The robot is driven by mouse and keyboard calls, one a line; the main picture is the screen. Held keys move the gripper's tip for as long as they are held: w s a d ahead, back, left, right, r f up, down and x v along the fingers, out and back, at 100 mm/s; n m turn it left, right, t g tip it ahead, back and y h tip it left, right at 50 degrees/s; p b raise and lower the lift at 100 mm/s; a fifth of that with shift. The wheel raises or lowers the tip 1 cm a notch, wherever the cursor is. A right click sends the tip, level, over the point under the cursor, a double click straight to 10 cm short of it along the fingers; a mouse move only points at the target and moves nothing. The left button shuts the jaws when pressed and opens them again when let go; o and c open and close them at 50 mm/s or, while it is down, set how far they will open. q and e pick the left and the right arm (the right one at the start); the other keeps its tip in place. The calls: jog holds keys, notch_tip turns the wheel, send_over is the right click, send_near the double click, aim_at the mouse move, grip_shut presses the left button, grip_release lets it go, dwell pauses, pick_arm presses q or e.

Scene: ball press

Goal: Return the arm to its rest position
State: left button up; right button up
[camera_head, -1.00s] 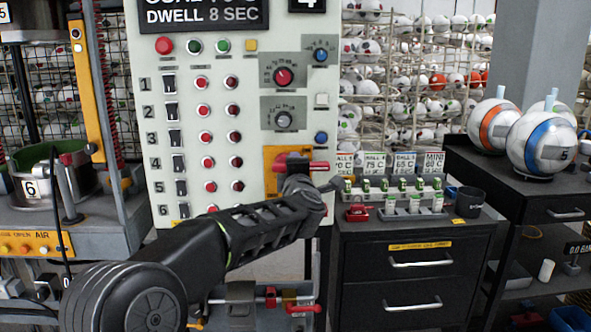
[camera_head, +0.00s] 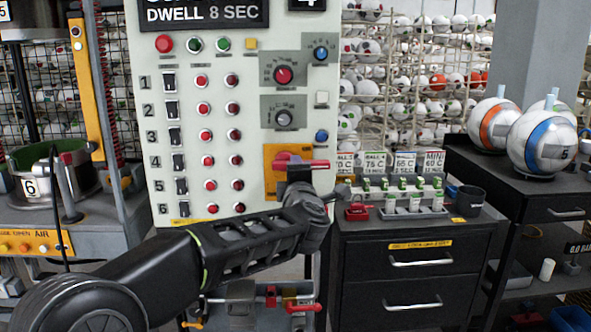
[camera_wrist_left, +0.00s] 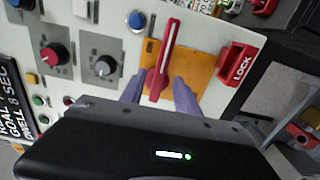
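My left arm (camera_head: 240,245) comes in from the lower left and reaches across the front of the control panel (camera_head: 250,105). Its wrist is just below the yellow plate (camera_head: 270,158) and the red lever (camera_head: 300,163). The left gripper is mostly hidden behind the wrist in the head view. In the left wrist view, the left gripper (camera_wrist_left: 159,82) has its two purple fingers spread, one on each side of the red lever (camera_wrist_left: 166,50), with yellow plate showing between. I cannot tell whether they touch the lever. My right gripper is not in view.
A red LOCK block (camera_wrist_left: 237,65) sits beside the lever. A black drawer cabinet (camera_head: 410,262) with small bottles and a red padlock (camera_head: 357,211) stands right of the panel. A press station (camera_head: 50,220) is at left. Balls (camera_head: 542,142) sit on a bench at far right.

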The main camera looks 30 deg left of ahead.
pick_arm(q)
jog(key=v, duration=0.2)
jog(key=shift+s+d, duration=0.2)
dwell(0.4)
